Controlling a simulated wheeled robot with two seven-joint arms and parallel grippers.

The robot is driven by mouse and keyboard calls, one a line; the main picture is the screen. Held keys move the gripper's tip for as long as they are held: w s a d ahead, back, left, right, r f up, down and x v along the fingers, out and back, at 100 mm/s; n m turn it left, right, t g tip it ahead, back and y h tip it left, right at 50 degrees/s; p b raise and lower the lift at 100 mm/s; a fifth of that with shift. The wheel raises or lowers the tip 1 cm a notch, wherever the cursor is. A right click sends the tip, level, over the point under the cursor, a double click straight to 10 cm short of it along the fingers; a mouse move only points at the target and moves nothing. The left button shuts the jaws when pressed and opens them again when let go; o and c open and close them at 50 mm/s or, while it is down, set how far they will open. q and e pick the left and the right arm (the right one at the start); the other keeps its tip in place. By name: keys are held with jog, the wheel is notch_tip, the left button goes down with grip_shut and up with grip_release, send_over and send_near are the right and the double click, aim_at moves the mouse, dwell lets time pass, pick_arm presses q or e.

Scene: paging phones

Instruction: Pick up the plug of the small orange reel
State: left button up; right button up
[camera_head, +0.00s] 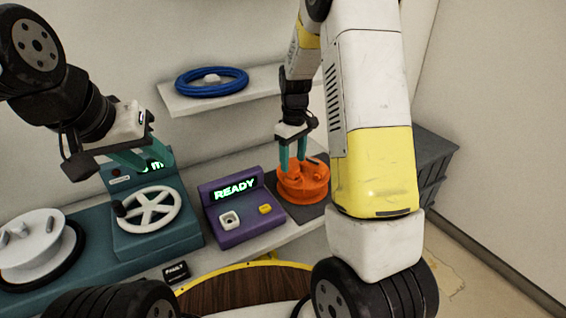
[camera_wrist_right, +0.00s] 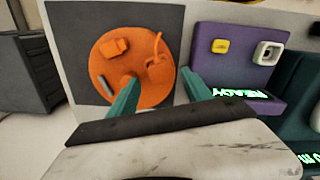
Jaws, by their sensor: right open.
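The small orange reel (camera_head: 303,188) sits on a dark mat right of the purple station; it also shows in the right wrist view (camera_wrist_right: 150,94). On its top are an orange block (camera_wrist_right: 117,47) and an orange piece with a curved cord (camera_wrist_right: 157,60); I cannot tell for sure which is the plug. My right gripper (camera_head: 293,166) is open and empty above the reel; in its wrist view its teal fingertips (camera_wrist_right: 161,84) are apart, one over the reel, one past its edge. My left gripper (camera_head: 138,160) hangs before the teal crank station; its opening is unclear.
The purple station (camera_head: 240,225) reads READY, with a white socket and a yellow piece. A teal station (camera_head: 155,235) has a white handwheel. A white reel (camera_head: 35,245) stands far left. A blue cable coil (camera_head: 212,88) lies on the upper shelf. Dark drawers (camera_head: 432,165) stand at right.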

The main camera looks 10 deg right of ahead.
jog(key=shift+f, duration=1.4)
grip_shut()
jog(key=shift+r, duration=0.1)
